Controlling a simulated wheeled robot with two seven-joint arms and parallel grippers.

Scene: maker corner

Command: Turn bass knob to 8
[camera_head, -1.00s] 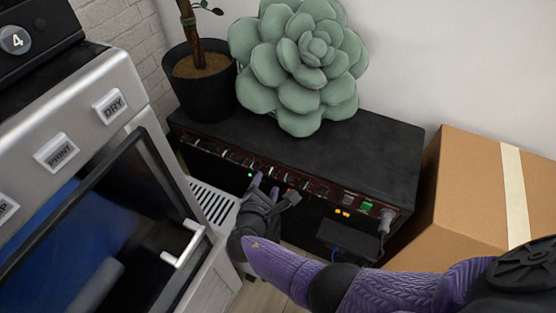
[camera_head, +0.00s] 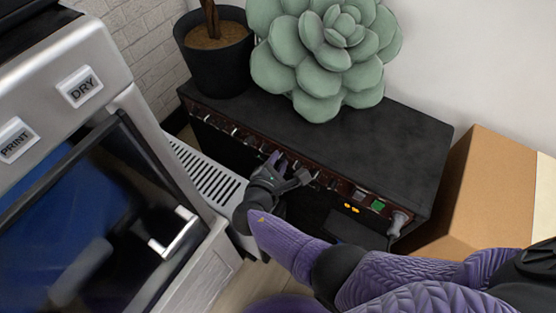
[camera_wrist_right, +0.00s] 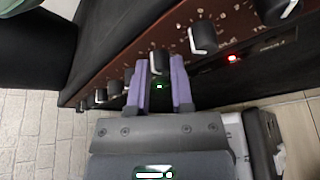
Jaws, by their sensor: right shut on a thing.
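The black amplifier (camera_head: 400,145) has a dark red panel with a row of black knobs with white pointer marks. In the right wrist view the bass knob (camera_wrist_right: 159,61) sits between the two purple fingers of my right gripper (camera_wrist_right: 162,82), which is shut on it. Its own label is hidden; lettering ending like "DLE" shows by the neighbouring knob (camera_wrist_right: 203,38). The number its pointer shows cannot be read. In the head view my right gripper (camera_head: 275,163) reaches the panel front, and its fingers cover the knob. My left gripper is not in view.
A silver machine (camera_head: 150,135) with DRY and PRINT buttons stands close at left. A green succulent cushion (camera_head: 325,60) and a potted plant (camera_head: 218,65) sit on the amplifier. A cardboard box (camera_head: 480,200) stands at right. A plug (camera_head: 398,222) sticks out of the panel's right end.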

